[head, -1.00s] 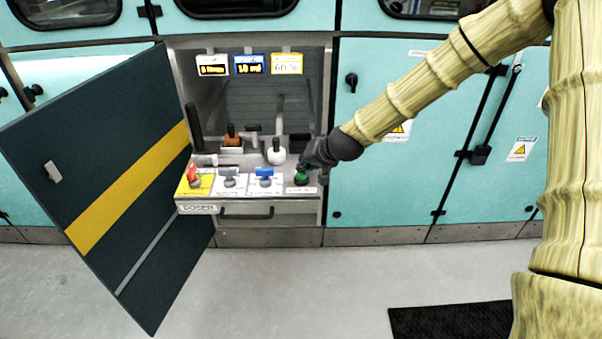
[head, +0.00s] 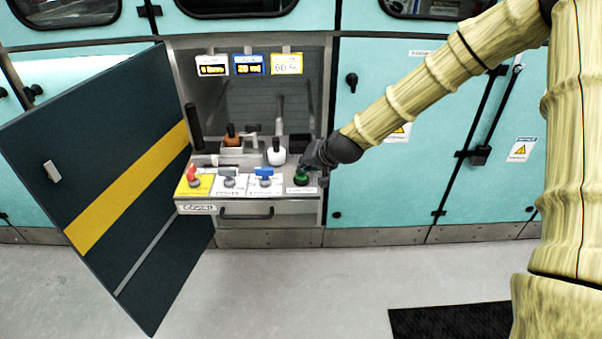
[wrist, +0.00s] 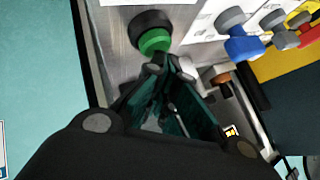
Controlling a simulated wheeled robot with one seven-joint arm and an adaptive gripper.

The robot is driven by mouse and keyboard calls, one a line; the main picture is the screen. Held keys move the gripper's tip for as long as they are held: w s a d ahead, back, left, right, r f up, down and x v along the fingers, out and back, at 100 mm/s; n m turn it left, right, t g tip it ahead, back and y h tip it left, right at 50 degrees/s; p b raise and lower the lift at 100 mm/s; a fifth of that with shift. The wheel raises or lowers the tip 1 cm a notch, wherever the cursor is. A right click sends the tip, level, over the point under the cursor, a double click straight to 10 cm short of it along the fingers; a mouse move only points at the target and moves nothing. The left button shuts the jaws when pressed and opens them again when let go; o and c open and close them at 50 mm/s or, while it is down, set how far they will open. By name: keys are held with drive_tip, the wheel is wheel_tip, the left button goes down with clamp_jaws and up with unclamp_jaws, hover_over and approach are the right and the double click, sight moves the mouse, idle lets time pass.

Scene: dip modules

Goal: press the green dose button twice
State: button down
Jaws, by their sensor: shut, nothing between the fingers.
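The green dose button (head: 302,179) is a round green knob with a dark collar. It stands at the right end of the dosing panel's front ledge, and it shows large in the wrist view (wrist: 154,41). My gripper (head: 305,168) is right over it, pointing down, and partly hides it. In the wrist view my gripper (wrist: 168,68) has its fingertips together with nothing held, close beside the button's edge. I cannot tell whether they touch it.
Left of the button are a blue-handled valve (head: 264,172), a grey valve (head: 229,172) and a red knob (head: 192,172). A white-bulbed lever (head: 276,153) stands behind. Three displays hang above, including a blue one (head: 248,64). The dark open door (head: 110,180) is at left.

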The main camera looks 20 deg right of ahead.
idle(0.3)
drive_tip(key=shift+r+p, duration=0.85)
drive_tip(key=shift+r, duration=0.15)
wheel_tip(320, 180, up, 5)
drive_tip(key=p, duration=0.4)
idle(0.7)
